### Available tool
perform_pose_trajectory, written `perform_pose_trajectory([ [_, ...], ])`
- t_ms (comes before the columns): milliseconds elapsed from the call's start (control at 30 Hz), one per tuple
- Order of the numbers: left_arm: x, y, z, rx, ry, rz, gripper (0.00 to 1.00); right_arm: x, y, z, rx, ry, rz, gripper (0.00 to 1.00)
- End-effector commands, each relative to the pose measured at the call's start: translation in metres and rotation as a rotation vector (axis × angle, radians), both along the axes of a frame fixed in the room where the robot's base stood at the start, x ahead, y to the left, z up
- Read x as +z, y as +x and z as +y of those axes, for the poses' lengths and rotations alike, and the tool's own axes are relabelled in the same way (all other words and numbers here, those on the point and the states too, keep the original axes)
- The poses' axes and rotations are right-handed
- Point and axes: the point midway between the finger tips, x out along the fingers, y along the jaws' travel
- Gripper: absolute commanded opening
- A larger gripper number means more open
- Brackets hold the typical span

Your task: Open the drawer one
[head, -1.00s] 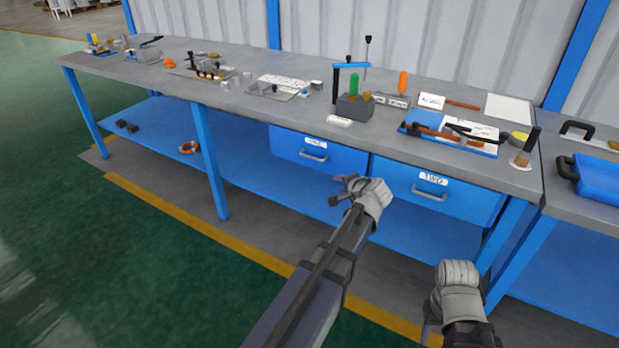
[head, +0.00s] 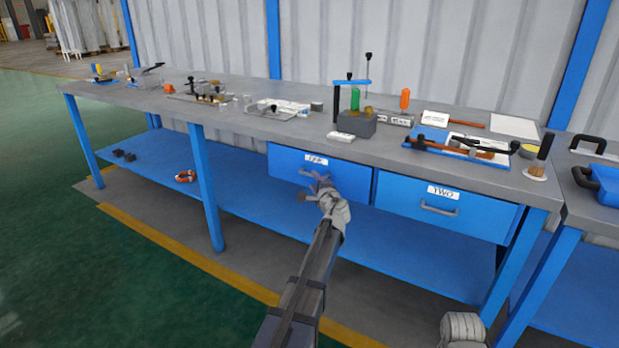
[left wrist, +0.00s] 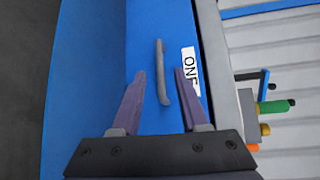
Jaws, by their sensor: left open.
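Drawer one (head: 346,180) is a blue drawer front under the bench top, closed, with a white label. Its grey bar handle shows in the left wrist view (left wrist: 161,72), beside the "ONE" label (left wrist: 190,68). My left gripper (head: 312,188) is in front of this drawer, partly covering the handle in the head view. In the left wrist view its two fingers (left wrist: 160,90) are open, and the lower end of the handle lies between them in the picture. I cannot tell whether they touch it. My right arm's end shows at the bottom edge; its fingers are out of the frame.
Drawer two (head: 480,212), closed, is to the right with its own handle (head: 439,209). The grey bench top (head: 230,115) above holds several tools. A blue lower shelf (head: 250,205) runs beneath, and a blue bench leg (head: 206,190) stands left of the drawers.

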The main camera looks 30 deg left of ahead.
Motion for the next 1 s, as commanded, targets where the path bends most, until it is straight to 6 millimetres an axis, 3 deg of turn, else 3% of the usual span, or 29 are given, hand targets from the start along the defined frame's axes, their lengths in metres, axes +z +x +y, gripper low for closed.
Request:
perform_pose_trajectory([
  [400,-0.009,0.043,0.042,0.001,-0.002,-0.001,0.44,-0.009,0.0,0.0,0.001,-0.001,0.0,0.5],
  [733,-0.01,0.046,0.046,0.0,-0.001,0.0,0.44,-0.009,0.0,0.0,0.001,-0.001,0.0,0.5],
  [1000,-0.01,0.046,0.046,0.0,-0.002,-0.001,0.14,-0.009,0.0,0.0,0.001,-0.001,0.0,0.5],
])
